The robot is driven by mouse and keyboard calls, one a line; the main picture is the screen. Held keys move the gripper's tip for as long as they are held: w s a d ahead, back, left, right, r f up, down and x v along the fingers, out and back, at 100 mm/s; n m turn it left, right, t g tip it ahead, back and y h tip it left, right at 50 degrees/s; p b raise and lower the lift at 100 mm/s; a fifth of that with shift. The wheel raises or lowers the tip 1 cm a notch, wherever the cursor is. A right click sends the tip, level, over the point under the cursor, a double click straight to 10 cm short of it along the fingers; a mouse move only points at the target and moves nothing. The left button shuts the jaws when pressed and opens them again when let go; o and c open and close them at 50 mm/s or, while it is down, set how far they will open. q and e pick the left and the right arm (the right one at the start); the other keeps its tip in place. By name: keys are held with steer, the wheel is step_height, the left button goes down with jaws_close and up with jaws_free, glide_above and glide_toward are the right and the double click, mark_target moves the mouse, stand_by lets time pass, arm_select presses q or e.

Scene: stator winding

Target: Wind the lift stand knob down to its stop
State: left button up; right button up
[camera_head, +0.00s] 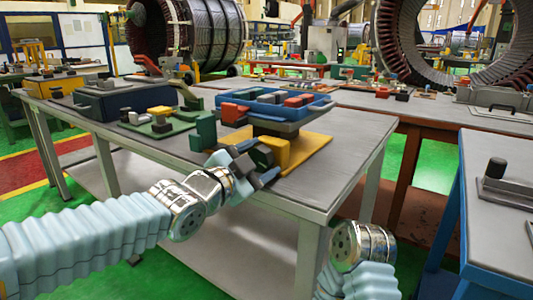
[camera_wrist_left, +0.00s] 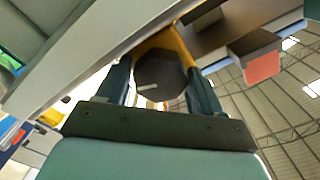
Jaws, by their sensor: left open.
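The lift stand stands near the table's front edge, with a yellow base plate (camera_head: 308,147), a dark column and a blue tray (camera_head: 318,107) on top. My left gripper (camera_head: 257,162) is at the front left of the base plate, below the tray. In the left wrist view the dark, many-sided knob (camera_wrist_left: 160,82) sits between the two fingers of my left gripper (camera_wrist_left: 160,70). The gripper is open, with a finger on either side of the knob; I cannot tell whether they touch it. In the head view the gripper mostly hides the knob. My right gripper is out of view.
Red and dark blocks (camera_head: 300,101) lie in the tray. A green block (camera_head: 203,132) stands left of my gripper, and a green board (camera_head: 160,128) with small parts lies farther left. The grey tabletop (camera_head: 355,135) is bare to the right of the stand.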

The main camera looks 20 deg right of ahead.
arm_select(q)
steer(key=shift+c, duration=0.2)
steer(key=c, duration=0.7)
